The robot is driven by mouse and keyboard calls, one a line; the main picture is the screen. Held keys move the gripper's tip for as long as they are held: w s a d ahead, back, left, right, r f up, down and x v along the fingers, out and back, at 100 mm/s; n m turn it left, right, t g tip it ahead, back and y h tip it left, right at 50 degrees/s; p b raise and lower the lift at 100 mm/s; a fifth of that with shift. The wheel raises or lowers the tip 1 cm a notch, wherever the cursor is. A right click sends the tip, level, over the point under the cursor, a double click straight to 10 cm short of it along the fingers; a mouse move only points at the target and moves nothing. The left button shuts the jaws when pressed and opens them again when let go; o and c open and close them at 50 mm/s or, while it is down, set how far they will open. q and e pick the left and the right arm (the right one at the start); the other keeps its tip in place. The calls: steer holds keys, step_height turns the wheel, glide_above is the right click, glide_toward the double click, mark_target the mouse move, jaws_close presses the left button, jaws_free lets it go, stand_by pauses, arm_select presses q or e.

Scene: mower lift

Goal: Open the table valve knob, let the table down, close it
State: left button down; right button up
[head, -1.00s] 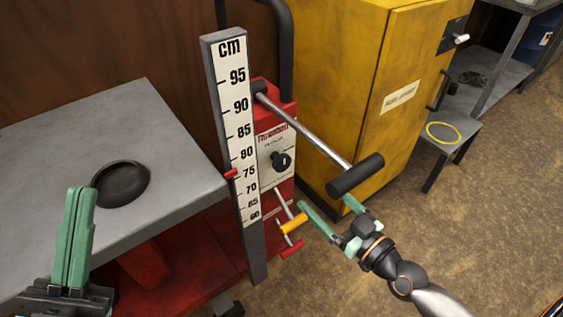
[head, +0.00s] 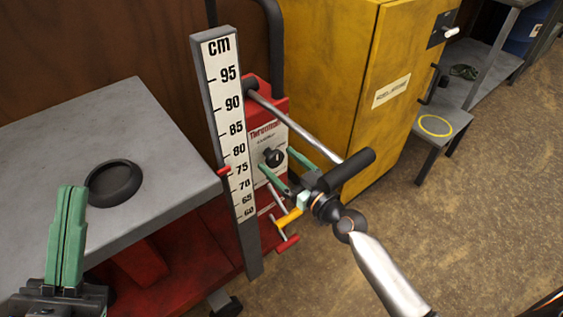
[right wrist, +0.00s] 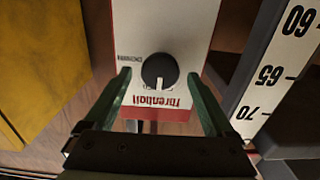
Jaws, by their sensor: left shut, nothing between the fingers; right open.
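The black valve knob (head: 274,158) sits on the white front plate of the red lift column (head: 279,92). My right gripper (head: 277,161) is open, with its green fingers on either side of the knob. The right wrist view shows the knob (right wrist: 159,72) between the two fingertips (right wrist: 159,75), with a gap on each side. The grey lift table (head: 60,140) stands raised at the left. A red pointer (head: 225,170) marks about 75 on the cm scale (head: 230,115). My left gripper (head: 72,190) is shut and empty over the table's near part.
A lever with a black grip (head: 346,171) reaches out from the column above my right gripper. A yellow handle (head: 289,218) and a red handle (head: 287,244) stick out below. A yellow cabinet (head: 380,60) stands behind.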

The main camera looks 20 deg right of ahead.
steer(key=c, duration=1.4)
steer(key=shift+o, duration=0.2)
